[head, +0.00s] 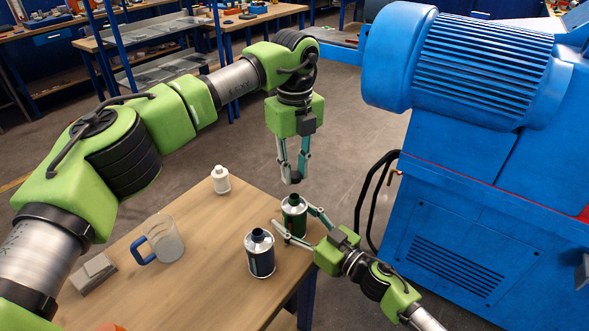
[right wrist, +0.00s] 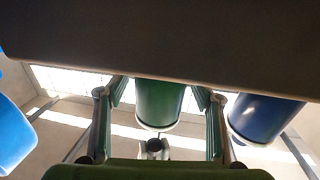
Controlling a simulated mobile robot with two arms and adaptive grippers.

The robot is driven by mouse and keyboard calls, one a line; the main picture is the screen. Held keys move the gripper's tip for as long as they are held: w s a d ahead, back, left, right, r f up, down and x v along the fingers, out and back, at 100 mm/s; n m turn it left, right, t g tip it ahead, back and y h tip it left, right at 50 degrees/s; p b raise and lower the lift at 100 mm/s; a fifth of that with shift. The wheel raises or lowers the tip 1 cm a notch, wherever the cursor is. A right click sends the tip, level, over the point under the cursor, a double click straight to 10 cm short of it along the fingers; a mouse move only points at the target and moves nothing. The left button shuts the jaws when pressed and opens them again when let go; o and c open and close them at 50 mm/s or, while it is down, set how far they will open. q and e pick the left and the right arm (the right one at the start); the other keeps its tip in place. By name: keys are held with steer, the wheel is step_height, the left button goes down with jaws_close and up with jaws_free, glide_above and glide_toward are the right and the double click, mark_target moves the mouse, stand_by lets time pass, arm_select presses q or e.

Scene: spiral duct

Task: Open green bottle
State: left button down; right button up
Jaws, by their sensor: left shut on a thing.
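The green bottle (head: 293,221) stands upright near the table's right edge. It also shows in the right wrist view (right wrist: 160,104). My left gripper (head: 292,178) points down above the bottle, apart from its top. It is shut on a small dark piece that looks like the bottle's cap, mostly hidden by the fingertips. My right gripper (head: 294,218) comes in low from the right, with its fingers spread on both sides of the green bottle. In the right wrist view, gaps show between the bottle and the fingers, so it is open around it.
A dark blue bottle (head: 260,256) stands close beside the green one, front left. A white bottle (head: 220,180), a clear mug with blue handle (head: 164,240) and a grey block (head: 94,273) are farther left on the wooden table (head: 205,290). A big blue machine (head: 480,190) stands at the right.

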steer(key=shift+d, duration=0.1)
steer(key=v, duration=1.2)
steer(key=shift+w+r, duration=0.1)
